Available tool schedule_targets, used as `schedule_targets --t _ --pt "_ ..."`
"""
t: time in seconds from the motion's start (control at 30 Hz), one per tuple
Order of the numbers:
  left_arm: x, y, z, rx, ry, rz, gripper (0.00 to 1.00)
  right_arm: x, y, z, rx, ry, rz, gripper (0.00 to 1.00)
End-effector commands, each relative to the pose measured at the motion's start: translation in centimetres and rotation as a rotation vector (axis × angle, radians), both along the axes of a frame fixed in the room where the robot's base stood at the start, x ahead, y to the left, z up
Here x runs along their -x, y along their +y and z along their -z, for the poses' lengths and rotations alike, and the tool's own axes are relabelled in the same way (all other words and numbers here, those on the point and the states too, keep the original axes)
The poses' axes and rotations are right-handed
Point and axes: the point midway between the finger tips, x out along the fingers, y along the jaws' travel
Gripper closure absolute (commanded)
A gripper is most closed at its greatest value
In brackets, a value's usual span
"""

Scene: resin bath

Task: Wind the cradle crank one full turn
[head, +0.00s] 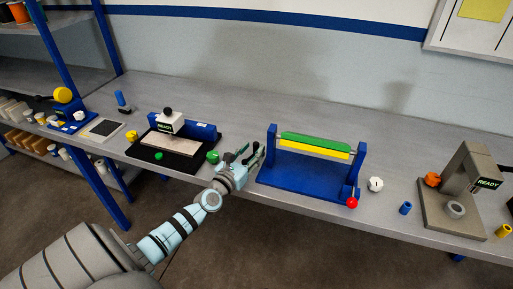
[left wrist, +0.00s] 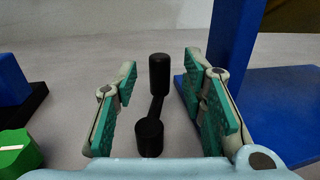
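The cradle (head: 300,179) is a blue frame with two end posts, carrying a green bar and a yellow bar. A lever with a red ball (head: 352,203) is at its right front corner. My left gripper (head: 243,157) is just left of the cradle's left post, with its fingers spread. In the left wrist view, a black crank-shaped piece (left wrist: 158,77) with an upright round grip and a round hub shows between the open fingers (left wrist: 162,100), apart from both pads. I cannot tell whether it joins the cradle. My right gripper is not in view.
A black tray with a block and a READY sign (head: 168,128) stands left of the gripper, a green knob (head: 212,157) close by. A white knob (head: 375,184), a blue cylinder (head: 405,208) and a grey press (head: 455,215) are to the right. The bench behind is clear.

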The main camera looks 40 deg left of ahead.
Motion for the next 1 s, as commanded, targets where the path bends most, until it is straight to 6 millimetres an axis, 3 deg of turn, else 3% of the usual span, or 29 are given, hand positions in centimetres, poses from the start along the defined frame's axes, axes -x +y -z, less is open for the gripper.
schedule_targets --t 0.2,0.5,0.77,0.9,1.0 --pt "-2.9 0.5 0.2 0.002 -0.001 -0.001 0.62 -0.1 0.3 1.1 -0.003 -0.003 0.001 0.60" --pt "-3.3 0.5 0.0 0.002 0.000 0.000 0.62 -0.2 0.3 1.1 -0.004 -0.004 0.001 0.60" --pt "-3.3 0.5 0.0 0.002 0.000 0.000 1.00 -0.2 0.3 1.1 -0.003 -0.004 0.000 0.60" --pt "-3.3 0.5 0.1 0.002 -0.001 0.003 1.00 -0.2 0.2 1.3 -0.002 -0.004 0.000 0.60" --pt "-3.3 0.5 0.6 0.002 -0.003 0.038 1.00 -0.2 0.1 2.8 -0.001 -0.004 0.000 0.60"
